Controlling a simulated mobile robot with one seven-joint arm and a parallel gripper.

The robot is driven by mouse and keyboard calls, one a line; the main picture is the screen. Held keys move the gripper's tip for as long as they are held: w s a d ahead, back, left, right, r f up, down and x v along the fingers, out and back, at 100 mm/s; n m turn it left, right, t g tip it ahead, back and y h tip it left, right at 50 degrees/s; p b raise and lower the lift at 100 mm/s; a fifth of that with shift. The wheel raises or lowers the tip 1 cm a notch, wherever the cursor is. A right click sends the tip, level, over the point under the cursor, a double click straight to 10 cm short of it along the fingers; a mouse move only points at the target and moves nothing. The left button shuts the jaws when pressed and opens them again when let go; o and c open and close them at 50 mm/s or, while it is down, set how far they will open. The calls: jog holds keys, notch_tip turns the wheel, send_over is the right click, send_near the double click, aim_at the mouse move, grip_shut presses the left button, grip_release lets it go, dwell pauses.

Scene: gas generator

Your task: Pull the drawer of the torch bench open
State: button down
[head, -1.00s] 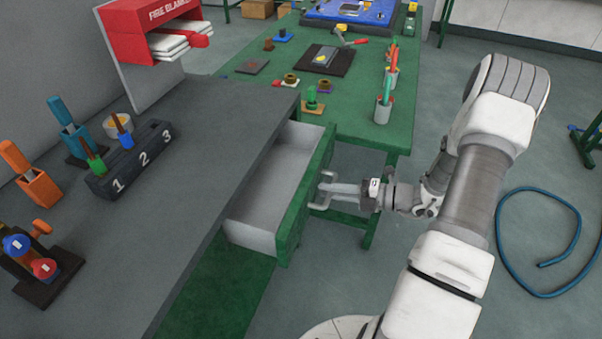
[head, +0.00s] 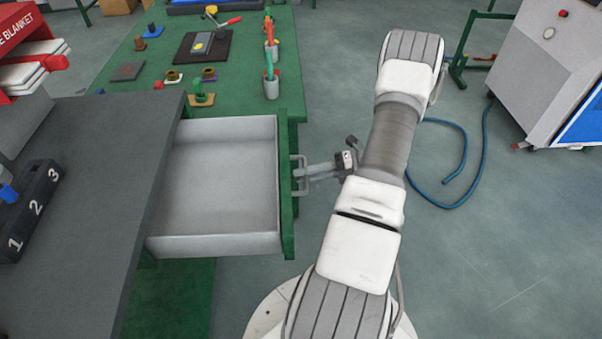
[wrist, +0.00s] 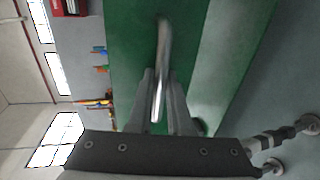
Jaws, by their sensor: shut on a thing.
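The torch bench has a dark grey top (head: 90,170) at the left of the head view. Its drawer (head: 225,180) stands well out from under the top, and its grey inside looks empty. The drawer has a green front (head: 286,190) with a metal bar handle (head: 302,176). My gripper (head: 304,173) is at the handle from the right, shut on it. In the wrist view the handle (wrist: 162,70) runs between the two fingers of my gripper (wrist: 160,100), against the green front.
A green table (head: 235,70) with small parts, a dark plate and cups stands behind the drawer. A numbered dark block (head: 32,212) sits on the bench top. A blue hose (head: 455,190) lies on the floor at right, near a white cabinet (head: 555,70).

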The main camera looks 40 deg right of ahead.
jog(key=c, duration=0.8)
grip_release()
jog(key=shift+c, duration=0.2)
jog(key=shift+d, duration=0.1)
jog(key=v, duration=1.7)
jog(key=shift+p, duration=0.45)
jog(key=shift+s+d, duration=0.1)
